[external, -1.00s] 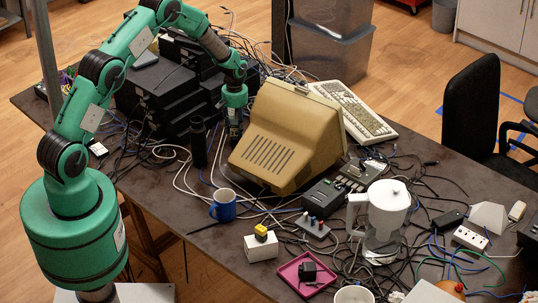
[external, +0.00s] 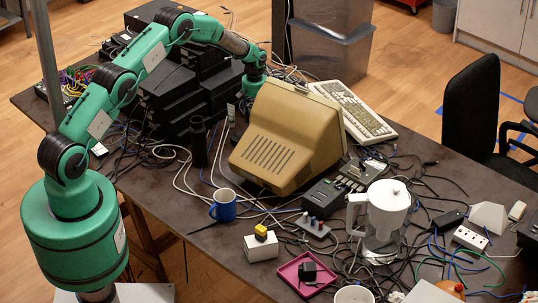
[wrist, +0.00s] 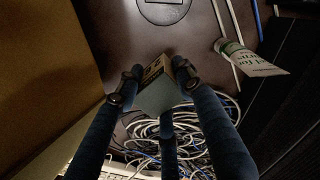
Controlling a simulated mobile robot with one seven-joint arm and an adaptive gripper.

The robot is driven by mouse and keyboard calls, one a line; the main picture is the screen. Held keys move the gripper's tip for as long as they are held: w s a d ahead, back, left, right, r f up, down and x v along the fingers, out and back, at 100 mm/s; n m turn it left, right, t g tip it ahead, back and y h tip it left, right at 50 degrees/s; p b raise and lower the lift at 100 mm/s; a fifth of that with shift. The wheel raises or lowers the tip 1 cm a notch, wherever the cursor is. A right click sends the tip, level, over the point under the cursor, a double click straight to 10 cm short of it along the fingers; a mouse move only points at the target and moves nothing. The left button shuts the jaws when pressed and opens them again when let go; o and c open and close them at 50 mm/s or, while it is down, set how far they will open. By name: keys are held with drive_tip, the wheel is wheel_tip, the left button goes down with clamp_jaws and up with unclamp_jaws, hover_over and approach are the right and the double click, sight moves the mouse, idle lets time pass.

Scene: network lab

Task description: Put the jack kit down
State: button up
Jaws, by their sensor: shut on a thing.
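My gripper (wrist: 157,84) shows in the wrist view with its dark fingers closed around a small box, which I take to be the jack kit (wrist: 160,99). The box has a pale grey face and a printed tan and dark side. It is held above the dark tabletop and a tangle of cables. In the external view my arm's end (external: 254,79) is at the far side of the beige monitor (external: 285,135); the fingertips and the box are hidden there. I cannot tell the box's height above the table.
Coiled white and blue cables (wrist: 190,135) lie below the fingers. A small item with a printed tag (wrist: 248,62) lies right of them. A round dark base (wrist: 163,8) stands at the top. Stacked black boxes (external: 177,92) flank my arm; a keyboard (external: 352,108) lies behind the monitor.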

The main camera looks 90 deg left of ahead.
drive_tip(key=shift+w+a+f, duration=0.2)
drive_tip(key=shift+w+a, duration=1.25)
drive_tip(key=shift+a, duration=0.15)
drive_tip(key=shift+f+b, duration=0.3)
drive_tip(key=shift+f, duration=1.4)
drive_tip(key=shift+f, duration=0.1)
drive_tip(key=o, duration=1.2)
drive_tip(key=shift+f, duration=0.1)
drive_tip(key=shift+o, duration=0.2)
wheel_tip(320, 180, up, 12)
drive_tip(key=p, duration=0.1)
drive_tip(key=shift+r, duration=0.2)
